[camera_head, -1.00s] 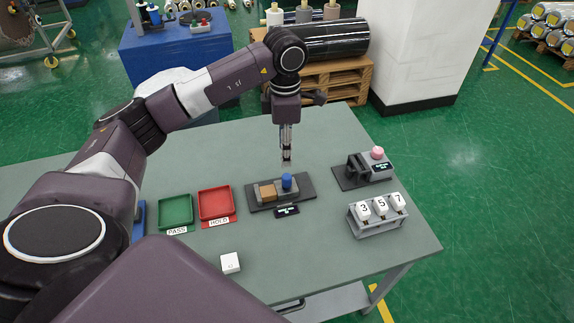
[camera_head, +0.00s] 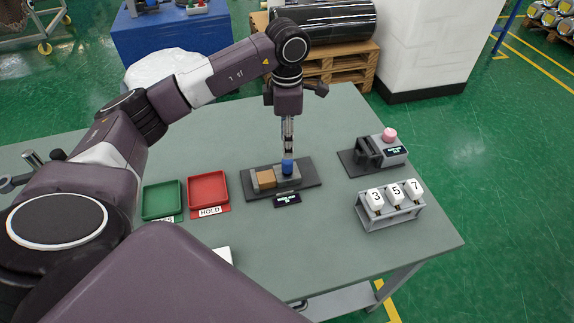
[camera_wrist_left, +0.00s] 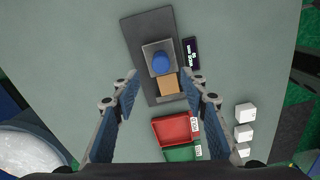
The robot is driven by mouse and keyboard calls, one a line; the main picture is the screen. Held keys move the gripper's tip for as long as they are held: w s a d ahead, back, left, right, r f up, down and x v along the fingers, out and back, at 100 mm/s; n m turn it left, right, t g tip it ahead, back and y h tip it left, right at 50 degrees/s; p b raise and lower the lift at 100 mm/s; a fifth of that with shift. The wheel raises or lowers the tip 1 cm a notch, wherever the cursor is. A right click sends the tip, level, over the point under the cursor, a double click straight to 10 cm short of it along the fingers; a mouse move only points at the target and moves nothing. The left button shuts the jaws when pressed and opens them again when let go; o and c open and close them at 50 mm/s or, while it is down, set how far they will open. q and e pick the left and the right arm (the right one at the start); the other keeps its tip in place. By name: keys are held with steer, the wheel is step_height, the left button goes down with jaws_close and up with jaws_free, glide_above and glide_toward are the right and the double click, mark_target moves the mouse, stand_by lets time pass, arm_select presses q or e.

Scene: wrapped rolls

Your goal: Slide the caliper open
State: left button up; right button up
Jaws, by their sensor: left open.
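The caliper (camera_head: 255,191) is a dark base plate on the grey-green table, with a grey slide and a blue knob (camera_head: 288,166) on top. A brown block (camera_head: 266,178) sits beside the knob on the left, between grey parts. A small dark display (camera_head: 287,199) lies in front. My left gripper (camera_head: 288,150) points down just above the knob; the head view does not show clearly whether it touches. In the left wrist view, its fingers are spread wide and empty, with the knob (camera_wrist_left: 161,62) beyond the tips. My right gripper is not in view.
Left of the caliper are a red HOLD tray (camera_head: 207,189) and a green tray (camera_head: 162,200). At right stand a device with a pink knob (camera_head: 389,135) and a rack (camera_head: 391,216) of white pieces numbered 3, 5, 7.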

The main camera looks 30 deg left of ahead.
mark_target(287, 169)
arm_select(q)
steer(key=shift+f, duration=0.35)
step_height(287, 169, down, 6)
steer(key=shift+s+r+p, duration=0.1)
steer(key=shift+p, duration=1.15)
steer(key=shift+f, duration=0.55)
steer(key=shift+c, duration=0.3)
jaws_close()
